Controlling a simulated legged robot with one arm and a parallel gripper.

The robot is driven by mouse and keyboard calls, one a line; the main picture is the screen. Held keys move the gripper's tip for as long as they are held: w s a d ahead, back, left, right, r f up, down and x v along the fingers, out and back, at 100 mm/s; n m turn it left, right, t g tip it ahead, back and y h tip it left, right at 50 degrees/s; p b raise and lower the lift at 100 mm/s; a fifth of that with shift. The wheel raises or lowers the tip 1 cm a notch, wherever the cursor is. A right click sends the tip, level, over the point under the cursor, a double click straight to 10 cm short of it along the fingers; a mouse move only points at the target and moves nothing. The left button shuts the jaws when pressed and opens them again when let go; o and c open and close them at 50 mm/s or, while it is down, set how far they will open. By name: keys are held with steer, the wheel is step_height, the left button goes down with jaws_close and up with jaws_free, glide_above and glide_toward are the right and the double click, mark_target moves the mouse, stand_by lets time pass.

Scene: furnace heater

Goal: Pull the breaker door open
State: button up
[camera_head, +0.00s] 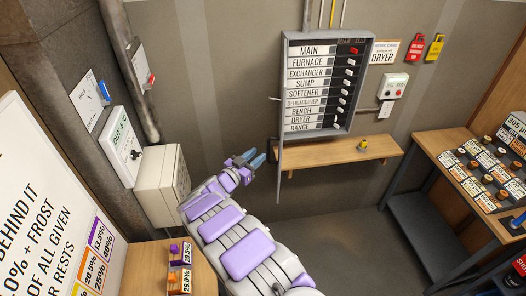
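The breaker panel (336,128) is on the back wall, its labelled rows and switches uncovered. The breaker door (280,150) shows as a thin grey strip along the panel's left side. It is seen nearly edge-on and stands out from the wall, reaching below the box. A small handle (273,98) sticks out from it to the left. My gripper (254,159) is left of the door's lower end, apart from it in the picture and below the handle. Its two bluish fingers are spread, with nothing visible between them.
A wooden shelf (350,154) with a small yellow item (360,145) is below the panel. A beige box (161,184) is on the wall left of my arm. A bench (425,150) with labelled controls stands at right. The floor (345,235) between is clear.

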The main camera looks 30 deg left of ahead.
steer(key=s+a+b, duration=0.1)
steer(key=s+a, duration=0.1)
steer(key=s, duration=0.8)
steer(key=shift+s, duration=0.2)
steer(key=shift+f, duration=0.1)
